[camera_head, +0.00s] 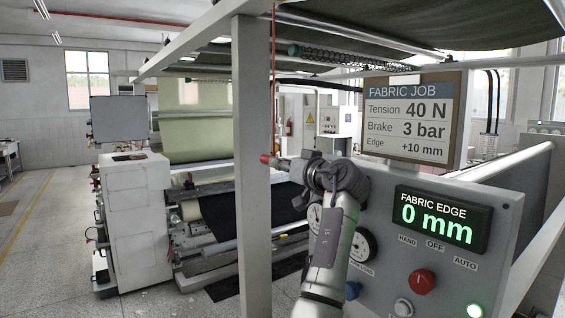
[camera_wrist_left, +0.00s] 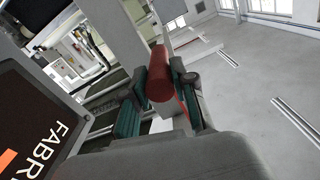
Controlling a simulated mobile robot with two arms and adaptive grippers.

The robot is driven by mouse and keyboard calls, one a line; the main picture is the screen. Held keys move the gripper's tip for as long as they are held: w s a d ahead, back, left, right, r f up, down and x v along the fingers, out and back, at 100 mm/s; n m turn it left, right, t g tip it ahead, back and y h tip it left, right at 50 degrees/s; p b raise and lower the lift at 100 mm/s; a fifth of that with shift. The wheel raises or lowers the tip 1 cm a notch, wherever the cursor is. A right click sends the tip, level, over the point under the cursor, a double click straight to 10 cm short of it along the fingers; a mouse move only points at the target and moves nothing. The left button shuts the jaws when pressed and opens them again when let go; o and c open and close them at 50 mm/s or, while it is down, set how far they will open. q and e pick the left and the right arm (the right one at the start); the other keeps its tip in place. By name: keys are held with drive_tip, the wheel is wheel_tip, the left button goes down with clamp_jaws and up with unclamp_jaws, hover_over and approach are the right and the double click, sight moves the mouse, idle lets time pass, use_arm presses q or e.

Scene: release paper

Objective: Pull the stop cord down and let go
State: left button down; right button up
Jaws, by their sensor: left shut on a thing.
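The fingers hide part of the handle. My right gripper is in neither view.
The grey control panel (camera_head: 452,276) stands close to the right of my left arm, with an edge display (camera_head: 437,220) reading 0 mm. A job sign (camera_head: 413,118) stands above it. The grey post (camera_head: 252,200) is just left of the cord. Open floor (camera_head: 40,250) lies far left.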

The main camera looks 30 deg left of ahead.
use_arm(q)
drive_tip(key=shift+f, duration=0.9)
drive_tip(key=shift+r, duration=0.1)
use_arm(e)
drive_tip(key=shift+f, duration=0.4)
use_arm(q)
drive_tip(key=c, duration=0.9)
unclamp_jaws()
drive_tip(key=shift+r, duration=0.1)
drive_tip(key=shift+d, duration=0.1)
drive_tip(key=v, duration=1.2)
drive_tip(key=shift+w, duration=0.1)
